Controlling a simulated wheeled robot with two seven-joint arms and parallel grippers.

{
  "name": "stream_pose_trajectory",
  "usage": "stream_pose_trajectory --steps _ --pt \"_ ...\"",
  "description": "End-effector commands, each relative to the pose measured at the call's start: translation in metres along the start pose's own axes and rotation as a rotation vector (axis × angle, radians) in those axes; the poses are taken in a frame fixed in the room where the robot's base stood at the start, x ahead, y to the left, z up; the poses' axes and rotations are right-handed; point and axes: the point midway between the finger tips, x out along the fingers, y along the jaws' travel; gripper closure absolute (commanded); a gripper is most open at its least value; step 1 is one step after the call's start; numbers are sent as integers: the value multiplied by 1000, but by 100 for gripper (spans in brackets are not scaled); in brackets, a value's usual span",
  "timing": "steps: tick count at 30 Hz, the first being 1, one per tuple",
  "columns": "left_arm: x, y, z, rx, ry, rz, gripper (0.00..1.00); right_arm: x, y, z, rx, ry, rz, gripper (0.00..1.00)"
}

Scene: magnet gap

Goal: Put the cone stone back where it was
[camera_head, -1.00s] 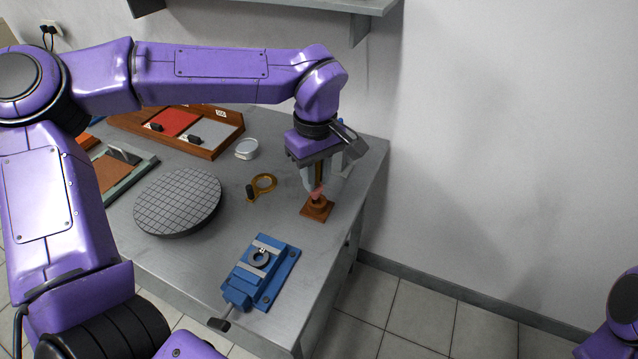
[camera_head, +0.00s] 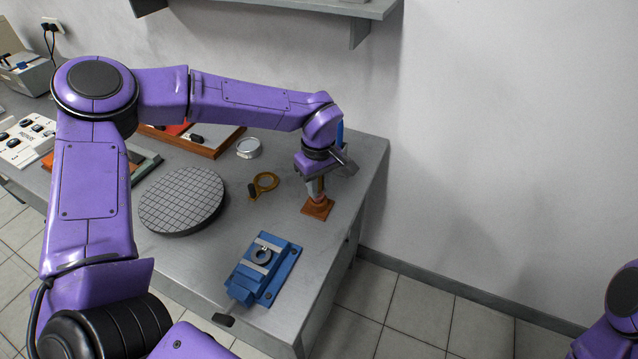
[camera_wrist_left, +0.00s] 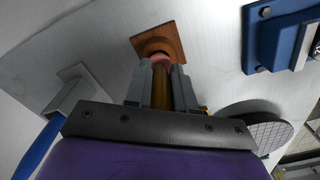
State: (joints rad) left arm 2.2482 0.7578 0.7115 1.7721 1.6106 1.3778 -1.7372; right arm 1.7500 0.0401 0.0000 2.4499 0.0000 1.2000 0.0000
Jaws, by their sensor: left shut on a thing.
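The cone stone, a brown shaft with a pink end (camera_wrist_left: 159,58), is between the fingers of my left gripper (camera_head: 316,190). In the left wrist view the left gripper (camera_wrist_left: 160,85) is shut on the brown shaft. The pink end points at a square brown stand (camera_head: 318,208) with a round collar, which also shows in the left wrist view (camera_wrist_left: 171,35). The pink end is at the collar; I cannot tell whether it rests in it. The fingers hide much of the stone in the head view. My right gripper is out of view.
A blue vise (camera_head: 283,275) holding a dark ring stands at the front edge. A round gridded plate (camera_head: 182,200), a brass-rimmed magnifier (camera_head: 266,181) and a silver round tin (camera_head: 249,148) lie to the left. Bare bench top surrounds the stand.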

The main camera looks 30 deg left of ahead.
Motion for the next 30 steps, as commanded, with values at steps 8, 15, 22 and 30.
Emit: stream_pose_trajectory --steps 8,15,22,30 --pt "6 0 0 -1 0 -1 53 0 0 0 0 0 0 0" --pt "6 0 0 -1 0 0 51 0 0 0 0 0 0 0" --pt "-18 1 0 -2 1 5 51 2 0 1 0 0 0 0" --pt "-88 1 0 -2 2 4 51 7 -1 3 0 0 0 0"
